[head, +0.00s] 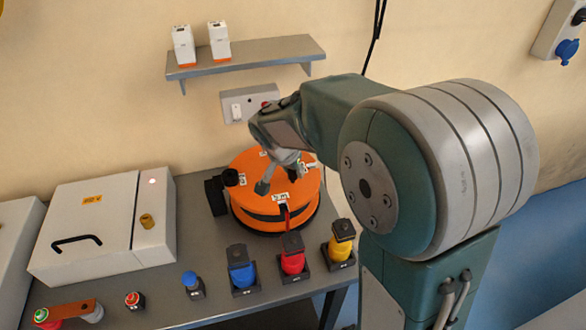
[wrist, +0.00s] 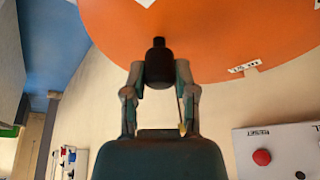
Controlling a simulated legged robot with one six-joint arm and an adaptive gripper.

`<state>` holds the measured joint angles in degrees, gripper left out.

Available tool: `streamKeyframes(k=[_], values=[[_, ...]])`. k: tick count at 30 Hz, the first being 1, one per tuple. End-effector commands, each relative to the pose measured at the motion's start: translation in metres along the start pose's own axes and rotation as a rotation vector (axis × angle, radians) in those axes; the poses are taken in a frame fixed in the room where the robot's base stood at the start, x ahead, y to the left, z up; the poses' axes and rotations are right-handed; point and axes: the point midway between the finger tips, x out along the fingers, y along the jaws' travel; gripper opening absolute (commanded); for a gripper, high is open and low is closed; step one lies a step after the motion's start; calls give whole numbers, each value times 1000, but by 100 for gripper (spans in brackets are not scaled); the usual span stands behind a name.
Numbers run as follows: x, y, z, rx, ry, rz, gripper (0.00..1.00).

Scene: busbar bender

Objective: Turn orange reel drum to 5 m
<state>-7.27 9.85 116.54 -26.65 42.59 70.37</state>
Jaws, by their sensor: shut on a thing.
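The orange reel drum (head: 248,206) lies flat on the grey bench, with white tags on its top. The front tag (head: 281,198) seems to read 5 m, next to a red pointer (head: 286,213) at the rim. My gripper (head: 280,178) is over the drum top. In the wrist view my gripper (wrist: 160,68) is shut on a dark upright knob (wrist: 158,60) against the drum's orange face (wrist: 215,30). One tag (wrist: 244,67) shows near the drum's edge, its text too small to read. My wrist hides part of the drum's far side in the head view.
Blue (head: 241,270), red (head: 292,254) and yellow (head: 341,242) connectors stand in front of the drum. A black block (head: 215,196) is at its left. A white box (head: 85,232) stands further left. A shelf (head: 245,58) and switch panel (head: 238,106) are on the wall behind.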

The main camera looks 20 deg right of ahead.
Motion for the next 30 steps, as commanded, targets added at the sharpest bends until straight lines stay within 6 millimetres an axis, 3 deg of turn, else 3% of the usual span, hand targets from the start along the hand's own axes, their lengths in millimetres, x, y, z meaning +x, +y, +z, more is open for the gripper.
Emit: streamKeyframes(k=[5,6,8,22,30], values=[[2,0,2,-1,-5,3,0],[2,0,2,-1,-5,3,45],[2,0,2,-1,-5,2,71],[-6,-1,0,-1,0,-2,71],[-56,-2,0,-1,2,-5,71]])
